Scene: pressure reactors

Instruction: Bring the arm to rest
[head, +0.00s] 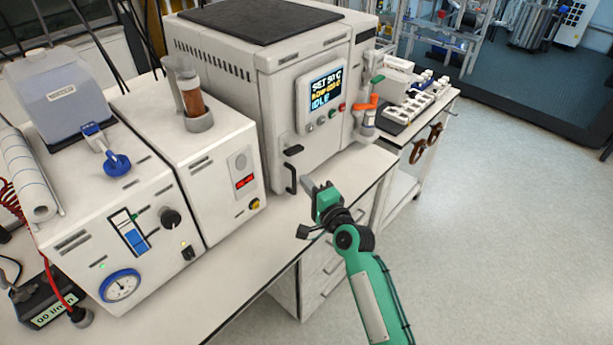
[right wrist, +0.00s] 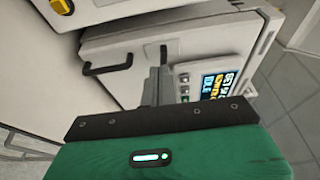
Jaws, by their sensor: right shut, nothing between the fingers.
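My right arm is green and comes in from the bottom of the head view. Its gripper (head: 308,183) is in front of the white reactor cabinet (head: 228,75), close to the black door handle (head: 291,178). In the right wrist view the gripper fingers (right wrist: 154,85) are together with nothing between them. The handle (right wrist: 107,66) shows to the left of the fingers there, apart from them. The cabinet's display (head: 325,88) reads a set temperature and IDLE. The cabinet door looks closed. My left gripper is not in view.
A white bench (head: 245,270) carries a box with a gauge (head: 120,286) and a box with a brown-filled cylinder (head: 195,103). A side cart (head: 440,105) with racks stands to the right. The floor (head: 500,220) at right is clear.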

